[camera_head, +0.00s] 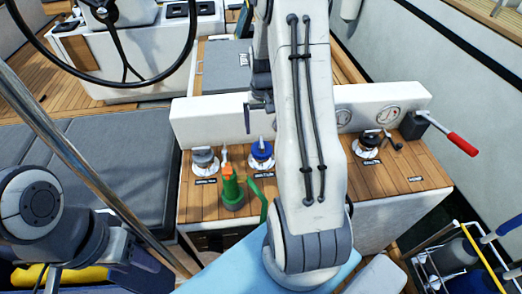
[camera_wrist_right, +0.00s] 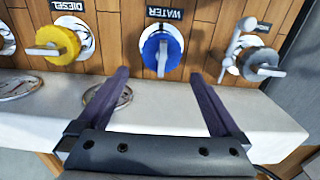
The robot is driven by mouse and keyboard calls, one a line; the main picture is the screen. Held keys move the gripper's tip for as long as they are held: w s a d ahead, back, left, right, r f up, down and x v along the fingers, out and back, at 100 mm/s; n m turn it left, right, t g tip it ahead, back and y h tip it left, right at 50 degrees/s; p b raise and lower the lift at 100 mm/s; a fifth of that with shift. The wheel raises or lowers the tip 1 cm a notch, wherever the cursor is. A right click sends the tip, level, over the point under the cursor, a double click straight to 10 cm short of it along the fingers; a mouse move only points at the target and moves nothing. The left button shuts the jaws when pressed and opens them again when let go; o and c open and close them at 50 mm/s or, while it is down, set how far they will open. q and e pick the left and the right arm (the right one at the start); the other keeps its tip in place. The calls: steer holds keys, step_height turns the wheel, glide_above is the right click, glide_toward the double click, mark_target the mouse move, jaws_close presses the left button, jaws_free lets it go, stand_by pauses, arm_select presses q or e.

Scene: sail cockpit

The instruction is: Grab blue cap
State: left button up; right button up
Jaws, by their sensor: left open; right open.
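The blue cap (camera_head: 262,149) sits on a white round fitting on the wooden panel in the head view, left of my right arm. It also shows in the right wrist view (camera_wrist_right: 161,57), below a WATER label, with a pale handle across it. My right gripper (camera_wrist_right: 159,73) is open and empty, its two dark fingers apart on either side of the cap's picture position, pointing towards it. In the head view the right gripper (camera_head: 259,112) is partly hidden by its own arm. My left gripper (camera_head: 148,262) is low at the left, away from the cap.
A yellow cap (camera_wrist_right: 57,44) labelled DIESEL and a grey-handled cap (camera_wrist_right: 260,64) flank the blue one. A green and orange winch-like object (camera_head: 232,190) stands in front of it. A white ledge (camera_head: 205,120) runs behind. A red lever (camera_head: 462,144) sticks out right.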

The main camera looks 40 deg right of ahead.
mark_target(262, 141)
step_height(262, 141, down, 9)
steer(key=shift+a+p, duration=0.15)
steer(key=shift+p, duration=0.4)
steer(key=c, duration=1.2)
steer(key=shift+c, duration=0.2)
